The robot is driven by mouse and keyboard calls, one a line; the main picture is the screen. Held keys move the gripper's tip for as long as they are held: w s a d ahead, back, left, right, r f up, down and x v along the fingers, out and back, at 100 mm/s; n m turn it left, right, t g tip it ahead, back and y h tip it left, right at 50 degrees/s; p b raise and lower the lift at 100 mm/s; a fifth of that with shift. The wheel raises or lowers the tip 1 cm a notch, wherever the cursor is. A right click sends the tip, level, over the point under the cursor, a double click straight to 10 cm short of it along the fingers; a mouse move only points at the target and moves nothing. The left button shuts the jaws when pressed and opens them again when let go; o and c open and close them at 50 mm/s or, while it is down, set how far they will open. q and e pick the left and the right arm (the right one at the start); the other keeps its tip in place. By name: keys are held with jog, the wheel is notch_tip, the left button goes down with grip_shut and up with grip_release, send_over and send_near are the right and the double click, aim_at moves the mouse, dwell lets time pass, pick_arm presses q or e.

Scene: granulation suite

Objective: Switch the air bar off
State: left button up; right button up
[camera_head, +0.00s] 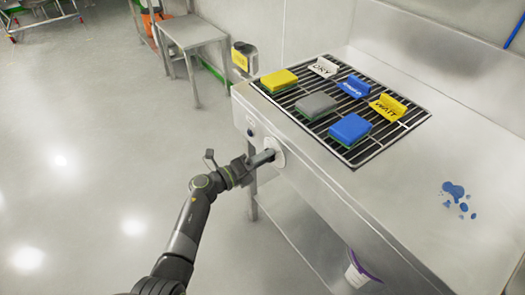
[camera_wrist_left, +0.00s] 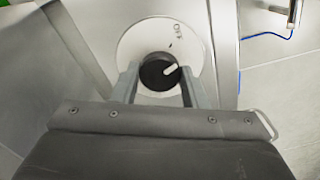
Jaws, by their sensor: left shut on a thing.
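The air bar's control is a round dark knob (camera_wrist_left: 159,72) with a white pointer line, set on a pale round plate (camera_wrist_left: 138,40). In the wrist view the pointer aims to the upper right, and small lettering sits above it on the plate. In the head view the plate (camera_head: 277,152) is on the front face of the steel bench. My left gripper (camera_head: 268,157) reaches it from the left. Its two fingers (camera_wrist_left: 160,82) are shut on the knob, one on each side. My right gripper is not in view.
The steel bench (camera_head: 420,188) carries a black grate (camera_head: 351,154) with coloured sponges and label signs. Blue spots (camera_head: 454,190) lie on its top at right. A small dark button (camera_head: 250,132) is left of the plate. A white tub (camera_head: 358,272) is below. The floor at left is clear.

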pick_arm(q)
jog(key=shift+n+p, duration=1.6)
jog(key=shift+n, duration=0.6)
jog(key=o, duration=1)
jog(key=shift+c, duration=0.2)
jog(key=v, duration=1.7)
jog(key=shift+s+a, duration=0.15)
